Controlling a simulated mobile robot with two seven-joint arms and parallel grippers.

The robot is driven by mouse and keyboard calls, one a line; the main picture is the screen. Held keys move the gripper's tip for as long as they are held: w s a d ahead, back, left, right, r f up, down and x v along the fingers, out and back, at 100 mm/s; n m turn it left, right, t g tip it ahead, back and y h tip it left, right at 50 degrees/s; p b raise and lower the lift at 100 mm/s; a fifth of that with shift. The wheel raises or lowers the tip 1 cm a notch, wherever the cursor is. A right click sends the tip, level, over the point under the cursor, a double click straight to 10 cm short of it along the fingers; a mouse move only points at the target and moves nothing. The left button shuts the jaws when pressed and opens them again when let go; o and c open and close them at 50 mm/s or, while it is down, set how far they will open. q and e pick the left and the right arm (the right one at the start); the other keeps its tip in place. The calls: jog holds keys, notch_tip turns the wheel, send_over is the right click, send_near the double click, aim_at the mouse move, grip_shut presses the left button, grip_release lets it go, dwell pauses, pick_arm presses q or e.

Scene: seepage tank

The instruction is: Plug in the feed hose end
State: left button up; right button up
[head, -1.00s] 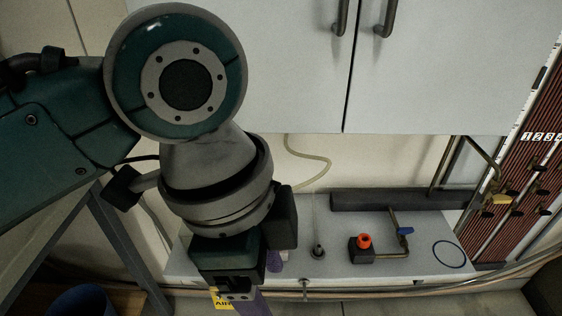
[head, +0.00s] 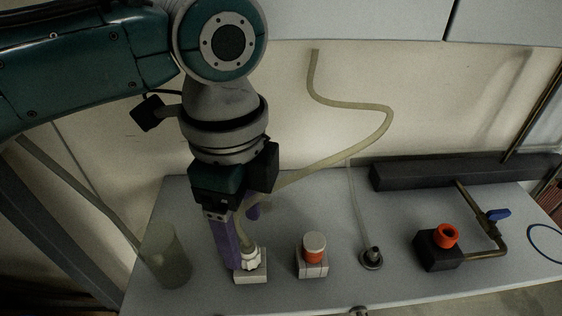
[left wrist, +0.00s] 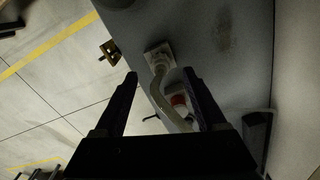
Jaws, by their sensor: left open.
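The feed hose (head: 386,118) is a pale yellowish tube that loops down the back wall to the bench. Its end, with a white fitting (head: 251,259), stands upright at a small white block (head: 250,278). My left gripper (head: 242,246) is open, pointing down with its purple fingers beside the hose end. In the left wrist view the hose (left wrist: 158,92) runs between the two spread fingers (left wrist: 160,74), with the block (left wrist: 157,53) just beyond. I cannot tell whether the fingers touch it. An orange-red collared port (head: 446,236) sits on a dark block at the right. My right gripper is not visible.
An orange fitting with a white cap (head: 314,246) stands on a block right of the hose end. A translucent cylinder (head: 165,257) is at the left. A thin tube enters a small metal fitting (head: 372,258). A blue-handled valve (head: 496,214) joins the brass pipe. A dark bar (head: 440,173) lies along the back.

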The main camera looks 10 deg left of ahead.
aim_at(246, 243)
pick_arm(q)
notch_tip(246, 243, down, 4)
jog(key=shift+d+f+b, duration=0.1)
jog(key=shift+b, duration=0.6)
grip_shut()
